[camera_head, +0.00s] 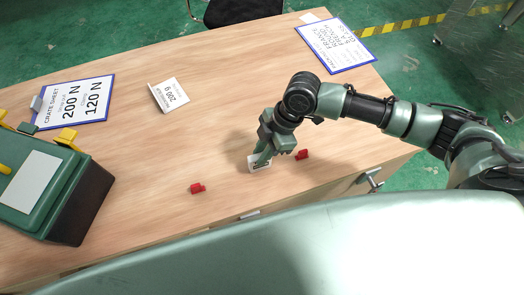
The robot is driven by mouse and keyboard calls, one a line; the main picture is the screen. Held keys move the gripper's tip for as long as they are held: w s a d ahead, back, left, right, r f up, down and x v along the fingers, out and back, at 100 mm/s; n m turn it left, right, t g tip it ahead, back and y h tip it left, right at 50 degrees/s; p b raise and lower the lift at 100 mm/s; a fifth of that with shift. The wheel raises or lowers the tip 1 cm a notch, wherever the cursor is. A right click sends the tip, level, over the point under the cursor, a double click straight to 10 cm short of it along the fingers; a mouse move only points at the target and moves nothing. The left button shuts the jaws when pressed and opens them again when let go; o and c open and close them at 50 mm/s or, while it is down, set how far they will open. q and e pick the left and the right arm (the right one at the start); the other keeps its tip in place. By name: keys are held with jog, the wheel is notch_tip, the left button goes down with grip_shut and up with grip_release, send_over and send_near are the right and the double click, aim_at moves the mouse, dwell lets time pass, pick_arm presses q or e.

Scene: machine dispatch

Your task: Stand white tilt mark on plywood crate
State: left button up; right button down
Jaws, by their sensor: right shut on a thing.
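My right gripper (261,159) reaches down to the wooden tabletop right of the middle. It is shut on a small white piece with dark marking, which looks like the white tilt mark (256,168). The fingers hide part of the piece, and I cannot tell whether it touches the table. I see nothing that is clearly a plywood crate. My left gripper is not in view.
Red pieces lie left (197,188) and right (302,154) of the gripper. A green case (45,190) stands at the left, near a crate sheet clipboard (78,101). A folded 200 g card (169,95) and another clipboard (336,45) are farther back. The middle tabletop (150,150) is clear.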

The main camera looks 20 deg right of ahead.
jog(key=c, duration=1.3)
grip_release()
jog(key=shift+f, duration=0.1)
jog(key=v, duration=1.2)
jog(key=shift+d, duration=0.1)
